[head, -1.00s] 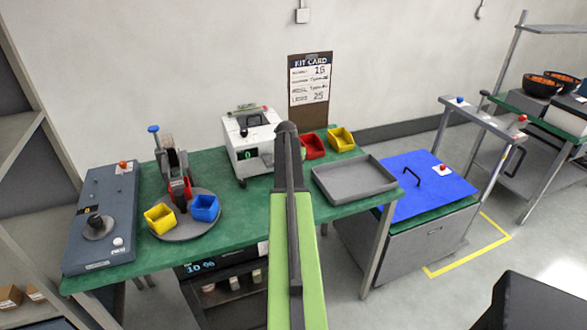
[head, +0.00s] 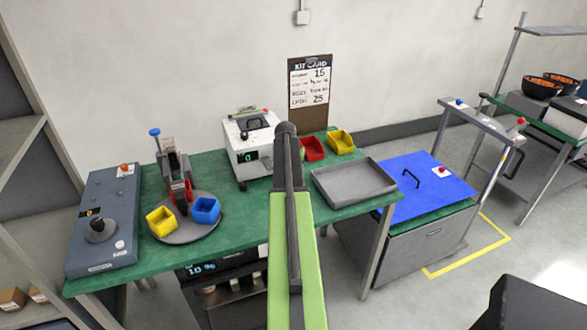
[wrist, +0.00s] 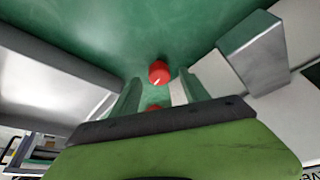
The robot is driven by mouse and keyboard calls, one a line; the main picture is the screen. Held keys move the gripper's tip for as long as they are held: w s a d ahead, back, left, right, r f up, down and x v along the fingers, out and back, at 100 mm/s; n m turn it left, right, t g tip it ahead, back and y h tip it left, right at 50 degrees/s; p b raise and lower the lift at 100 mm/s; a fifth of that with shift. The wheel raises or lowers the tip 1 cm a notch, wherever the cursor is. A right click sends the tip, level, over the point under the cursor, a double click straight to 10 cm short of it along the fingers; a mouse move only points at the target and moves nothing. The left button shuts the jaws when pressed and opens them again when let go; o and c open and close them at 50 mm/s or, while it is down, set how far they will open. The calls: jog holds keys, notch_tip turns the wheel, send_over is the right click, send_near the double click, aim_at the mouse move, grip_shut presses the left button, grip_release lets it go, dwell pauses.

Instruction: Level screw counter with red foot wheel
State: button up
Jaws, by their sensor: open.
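The screw counter (head: 250,143) is a white box with a small green display on the green bench in the head view. In the wrist view its pale side (wrist: 215,75) is at the right. A red foot wheel (wrist: 159,73) with a white mark shows just beyond and between the fingertips. A second red piece (wrist: 153,107) is lower, partly hidden by the gripper body. My gripper (wrist: 160,88) is open, its two fingers either side of the wheel's line; I cannot tell whether they touch it. In the head view my arm hides the gripper and the wheel.
A grey tray (head: 354,196) is right of the counter and shows at the left in the wrist view. Red (head: 312,148) and yellow (head: 340,142) bins stand behind it. A round turntable (head: 181,233) with bins and a grey control box (head: 104,250) are on the left.

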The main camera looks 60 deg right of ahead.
jog(key=p+v, duration=0.4)
jog(key=v, duration=0.2)
jog(key=shift+s+p, duration=0.2)
jog(key=shift+p, duration=0.15)
jog(key=shift+d, duration=0.1)
